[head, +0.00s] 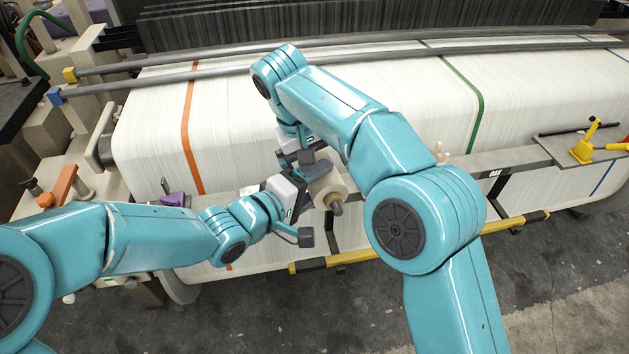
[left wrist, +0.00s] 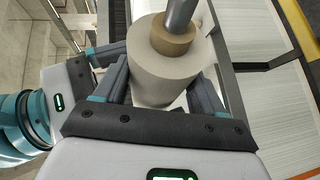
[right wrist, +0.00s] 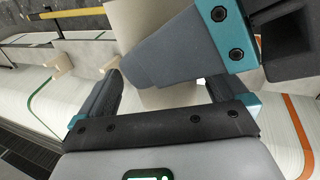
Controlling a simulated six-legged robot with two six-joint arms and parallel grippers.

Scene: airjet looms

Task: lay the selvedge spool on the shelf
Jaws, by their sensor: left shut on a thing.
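The selvedge spool, a thick cream cylinder with a tan core (head: 330,190), is in the middle of the head view. My left gripper (head: 306,202) is shut on it; in the left wrist view the spool (left wrist: 165,75) sits between the two fingers, with a grey rod end at its core. My right gripper (head: 300,158) is just above and behind the spool. In the right wrist view its fingers (right wrist: 165,100) are spread on either side of the spool, with a left gripper finger crossing in front. A narrow grey ledge (head: 510,157), possibly the shelf, runs along the loom front.
The white warp roll (head: 400,90) with coloured stripes fills the background. A yellow clamp (head: 583,150) stands on a plate at the right. A purple piece (head: 174,199) lies at the left. A yellow and black bar (head: 400,247) runs low in front. The floor at lower right is clear.

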